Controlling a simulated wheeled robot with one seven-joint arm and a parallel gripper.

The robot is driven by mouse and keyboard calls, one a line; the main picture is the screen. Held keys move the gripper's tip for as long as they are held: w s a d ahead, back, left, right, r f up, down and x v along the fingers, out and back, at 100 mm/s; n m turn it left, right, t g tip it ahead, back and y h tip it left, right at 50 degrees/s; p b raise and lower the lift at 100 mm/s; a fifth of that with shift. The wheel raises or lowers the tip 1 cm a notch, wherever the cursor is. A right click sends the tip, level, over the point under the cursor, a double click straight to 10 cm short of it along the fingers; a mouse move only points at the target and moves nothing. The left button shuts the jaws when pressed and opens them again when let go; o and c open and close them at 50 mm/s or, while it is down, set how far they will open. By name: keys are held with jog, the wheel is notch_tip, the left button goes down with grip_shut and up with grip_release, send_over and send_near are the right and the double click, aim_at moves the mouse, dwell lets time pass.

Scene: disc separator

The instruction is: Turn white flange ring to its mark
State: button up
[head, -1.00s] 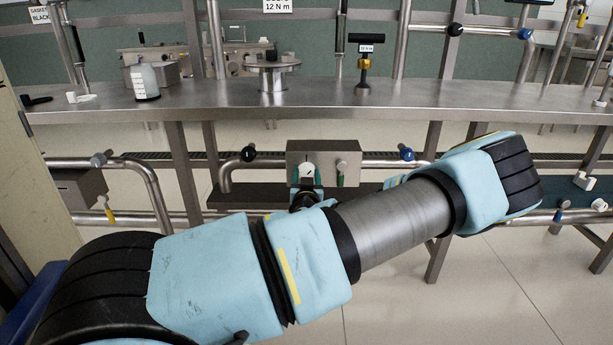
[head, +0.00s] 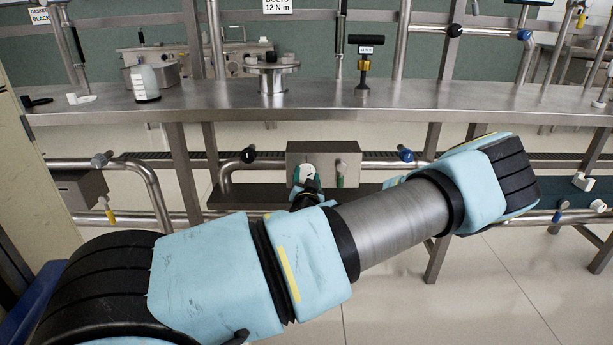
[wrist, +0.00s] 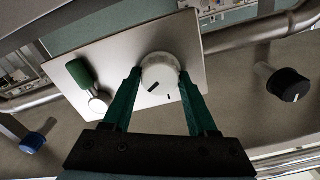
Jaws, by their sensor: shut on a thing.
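The white flange ring (wrist: 160,72) is a round white knob on a steel box's front plate. It has a dark bar on its face, and a small dark mark shows beside it at its rim in the wrist view. My gripper (wrist: 160,78) has its two green fingers on opposite sides of the ring and is shut on it. In the head view the ring (head: 307,171) shows on the box (head: 323,154) under the bench, partly hidden by my dark gripper (head: 306,184).
A green-handled part (wrist: 82,72) with a pale end sits on the same plate, close to one finger. A black knob (wrist: 287,85) and a blue knob (wrist: 32,142) lie to either side. Pipes run beside the box. The steel bench (head: 420,98) is above.

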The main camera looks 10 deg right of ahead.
jog(key=shift+m, duration=1.8)
jog(key=o, duration=1.4)
jog(key=shift+c, duration=0.2)
jog(key=s+a, duration=0.2)
jog(key=s, duration=0.8)
jog(key=shift+s+p, duration=0.35)
